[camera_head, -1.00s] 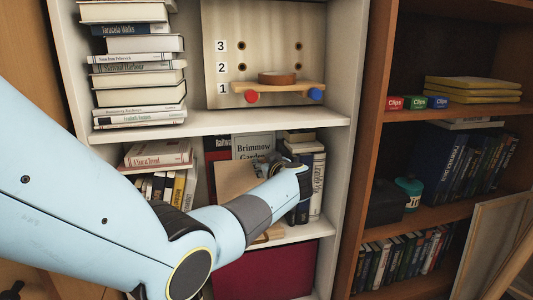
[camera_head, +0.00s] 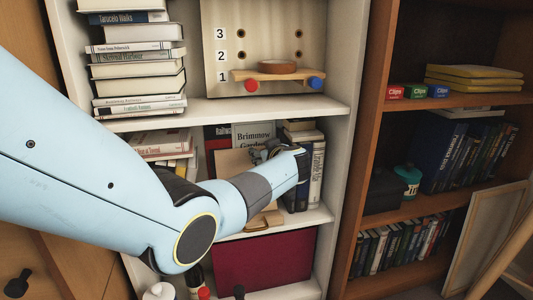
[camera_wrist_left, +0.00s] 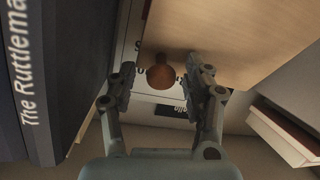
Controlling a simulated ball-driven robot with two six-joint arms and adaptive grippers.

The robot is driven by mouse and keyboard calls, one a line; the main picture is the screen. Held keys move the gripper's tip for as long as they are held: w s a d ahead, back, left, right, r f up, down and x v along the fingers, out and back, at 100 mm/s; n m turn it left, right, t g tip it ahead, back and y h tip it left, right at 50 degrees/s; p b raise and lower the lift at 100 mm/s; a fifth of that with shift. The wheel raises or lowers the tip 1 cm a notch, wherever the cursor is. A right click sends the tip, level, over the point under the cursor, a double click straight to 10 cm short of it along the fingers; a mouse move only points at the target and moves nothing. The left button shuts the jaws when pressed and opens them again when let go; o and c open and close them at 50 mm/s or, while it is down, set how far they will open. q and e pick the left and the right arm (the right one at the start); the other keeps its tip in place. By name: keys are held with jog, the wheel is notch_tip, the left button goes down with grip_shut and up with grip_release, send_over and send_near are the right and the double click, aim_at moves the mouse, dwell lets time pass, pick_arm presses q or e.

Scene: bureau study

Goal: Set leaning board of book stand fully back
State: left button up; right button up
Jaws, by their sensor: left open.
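The tan leaning board (camera_head: 231,162) of the book stand stands on the middle shelf, in front of a white book titled "Brimmow Garden" (camera_head: 252,133). My arm covers much of the board. A wooden piece, apparently the stand's base (camera_head: 265,221), shows below my wrist. My left gripper (camera_head: 268,151) is at the board's upper right. In the left wrist view the board (camera_wrist_left: 230,35) fills the upper right. A round brown wooden knob (camera_wrist_left: 160,73) appears between the open fingers of my left gripper (camera_wrist_left: 160,88); contact cannot be told. My right gripper is not in view.
Dark upright books (camera_head: 302,180) stand close to the right of my wrist; one (camera_wrist_left: 45,70) fills the left of the wrist view. Books (camera_head: 165,146) lie stacked to the left. A peg panel (camera_head: 268,35) with a small shelf is above. A dark red panel (camera_head: 265,260) is below.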

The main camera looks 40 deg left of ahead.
pick_arm(q)
jog(key=v, duration=1.2)
jog(key=shift+s, duration=0.1)
